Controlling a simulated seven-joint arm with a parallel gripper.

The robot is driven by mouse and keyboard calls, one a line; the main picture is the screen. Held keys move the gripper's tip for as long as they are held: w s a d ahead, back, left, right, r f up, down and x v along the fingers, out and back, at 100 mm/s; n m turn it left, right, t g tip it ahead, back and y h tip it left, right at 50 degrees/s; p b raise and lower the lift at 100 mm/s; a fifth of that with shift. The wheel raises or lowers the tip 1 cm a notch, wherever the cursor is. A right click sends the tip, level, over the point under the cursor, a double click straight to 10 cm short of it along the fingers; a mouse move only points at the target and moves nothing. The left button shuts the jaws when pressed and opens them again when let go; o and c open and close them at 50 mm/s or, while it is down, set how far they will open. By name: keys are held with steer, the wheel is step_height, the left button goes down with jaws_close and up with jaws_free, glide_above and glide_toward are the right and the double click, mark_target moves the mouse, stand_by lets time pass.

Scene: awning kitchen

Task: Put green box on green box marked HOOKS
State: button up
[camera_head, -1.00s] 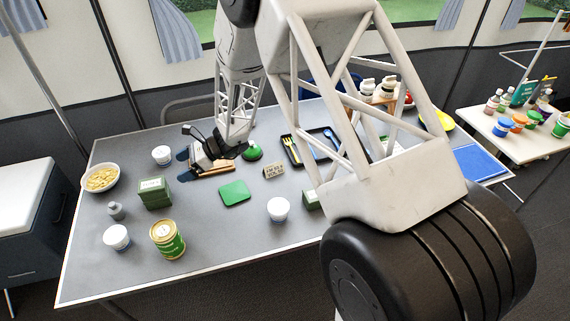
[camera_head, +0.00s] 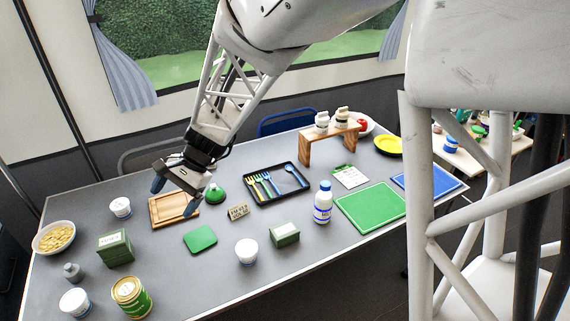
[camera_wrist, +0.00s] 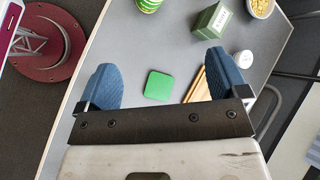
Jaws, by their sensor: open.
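One green box (camera_head: 115,249) with a pale label stands at the left of the grey table; in the wrist view a green box with a white label (camera_wrist: 213,20) is at the top. A second, lower green box (camera_head: 285,235) stands near the front edge at the middle, beside a white tub. The lettering is too small to tell which is marked HOOKS. My gripper (camera_head: 175,197) is open and empty above the wooden tray, behind and to the right of the left box. In the wrist view my gripper (camera_wrist: 164,82) has its blue fingers wide apart.
A gold-lidded green can (camera_head: 132,297), white tub (camera_head: 247,251), green square (camera_head: 200,239), wooden tray (camera_head: 174,209), small sign (camera_head: 238,212) and blue-labelled bottle (camera_head: 323,203) stand around the boxes. A cutlery tray (camera_head: 276,185) lies behind. Bare table lies between the left box and green square.

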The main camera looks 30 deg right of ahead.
steer(key=s+d+r+n+t+h, duration=0.2)
steer(key=s+d+r+n+h, duration=0.2)
steer(key=s+d, duration=0.4)
steer(key=s+d+r+n+t+h, duration=0.2)
steer(key=s+d+r+n+h, duration=0.2)
steer(key=s+d, duration=0.5)
steer(key=s+r, duration=0.1)
steer(key=s, duration=0.5)
steer(key=shift+s+r+n, duration=0.4)
